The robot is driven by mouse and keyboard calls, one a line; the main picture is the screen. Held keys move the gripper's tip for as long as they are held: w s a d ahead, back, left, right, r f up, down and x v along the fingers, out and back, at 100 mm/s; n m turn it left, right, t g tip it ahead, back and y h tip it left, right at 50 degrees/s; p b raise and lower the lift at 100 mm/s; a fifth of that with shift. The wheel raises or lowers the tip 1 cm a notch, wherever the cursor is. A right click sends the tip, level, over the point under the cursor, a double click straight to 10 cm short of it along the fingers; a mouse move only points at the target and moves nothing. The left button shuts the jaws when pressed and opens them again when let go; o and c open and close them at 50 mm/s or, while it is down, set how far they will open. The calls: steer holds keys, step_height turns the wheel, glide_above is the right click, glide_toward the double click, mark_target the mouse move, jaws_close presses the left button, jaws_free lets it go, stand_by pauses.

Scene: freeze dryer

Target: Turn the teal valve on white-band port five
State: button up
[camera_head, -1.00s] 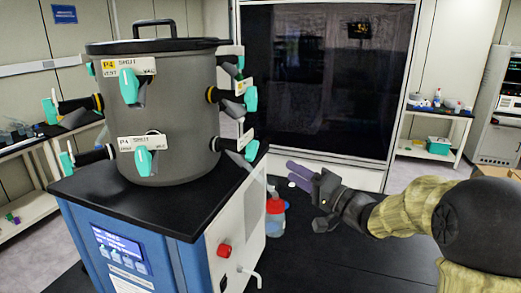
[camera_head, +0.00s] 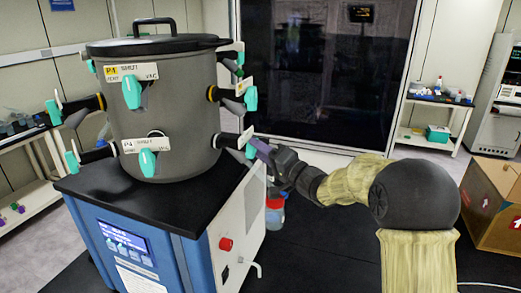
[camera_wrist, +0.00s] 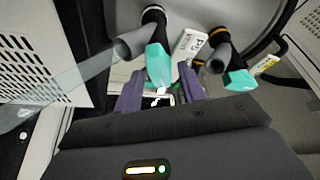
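The grey drum (camera_head: 165,95) has ports with teal valve handles. The lower right-side port has a white label (camera_head: 245,137) and a teal valve (camera_head: 251,150). In the wrist view that teal valve (camera_wrist: 157,62) sits beside a white label (camera_wrist: 188,46), whose writing I cannot read surely. My gripper (camera_head: 261,147) is at this valve, pointing left. In the wrist view my gripper (camera_wrist: 158,90) has its purple fingers apart, with the valve's near end between them in the picture. I cannot tell whether they touch it.
A yellow-labelled port with a teal valve (camera_wrist: 239,79) is close by on the right in the wrist view. A bottle with a red cap (camera_head: 275,212) stands below my gripper. A red knob (camera_head: 226,244) is on the blue machine (camera_head: 150,240). A cardboard box (camera_head: 492,205) stands at right.

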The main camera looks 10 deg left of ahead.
jaws_close()
